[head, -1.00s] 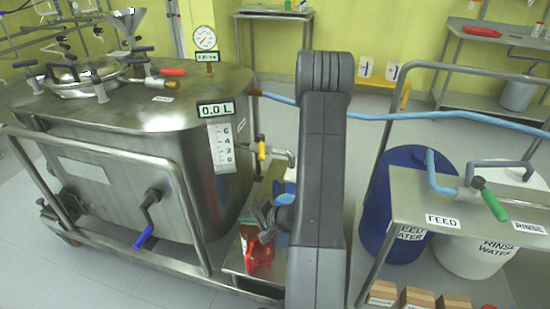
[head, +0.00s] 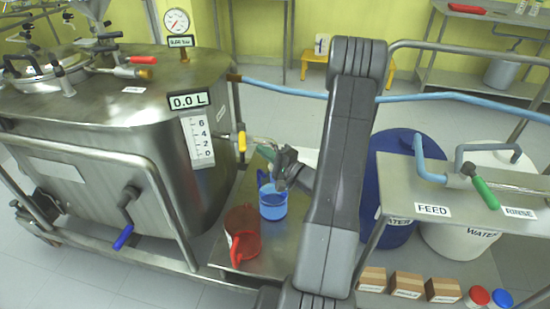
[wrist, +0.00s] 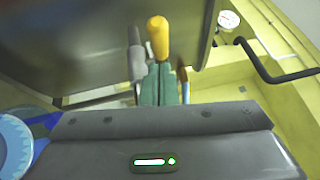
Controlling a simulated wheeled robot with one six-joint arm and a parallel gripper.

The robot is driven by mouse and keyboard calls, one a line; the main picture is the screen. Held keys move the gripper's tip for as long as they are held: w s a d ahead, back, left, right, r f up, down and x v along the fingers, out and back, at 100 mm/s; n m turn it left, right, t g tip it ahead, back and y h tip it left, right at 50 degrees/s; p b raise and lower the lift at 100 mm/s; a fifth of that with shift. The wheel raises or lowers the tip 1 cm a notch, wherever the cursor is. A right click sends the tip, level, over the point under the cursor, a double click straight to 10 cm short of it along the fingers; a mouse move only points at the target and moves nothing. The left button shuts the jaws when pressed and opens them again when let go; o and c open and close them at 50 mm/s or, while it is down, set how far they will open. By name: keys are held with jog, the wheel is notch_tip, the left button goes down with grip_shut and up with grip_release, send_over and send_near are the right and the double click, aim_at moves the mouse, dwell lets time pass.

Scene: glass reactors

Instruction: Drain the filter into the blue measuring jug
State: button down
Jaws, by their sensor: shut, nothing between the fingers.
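The steel filter (head: 120,110) fills the left of the head view; its display (head: 188,101) reads 0.0 L. A drain valve with a yellow handle (head: 242,141) and a spout (head: 262,140) sticks out from its right side. The handle also shows in the wrist view (wrist: 158,38), just beyond my fingertips. The blue measuring jug (head: 273,206) stands upright on the steel shelf, near and below the spout. In the wrist view a blue rim (wrist: 14,145) shows at lower left. My gripper (head: 265,153) is shut and empty, above the jug beside the spout.
A red jug (head: 243,238) stands on the shelf (head: 215,252) in front of the blue jug. A blue drum (head: 390,190) and a bench (head: 460,195) with pipes are to the right. A blue hose (head: 300,93) runs behind my arm. Small boxes (head: 407,285) sit at lower right.

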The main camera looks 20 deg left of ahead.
aim_at(244, 150)
jog(key=x, duration=0.3)
jog(key=shift+a, duration=0.2)
jog(key=s+a+b, duration=0.1)
jog(key=b, duration=0.2)
jog(key=s+a+b, duration=0.1)
jog(key=a+b, duration=0.1)
jog(key=shift+f+b, duration=0.1)
jog(key=shift+b, duration=0.3)
jog(key=shift+s, duration=0.1)
jog(key=shift+a, duration=0.1)
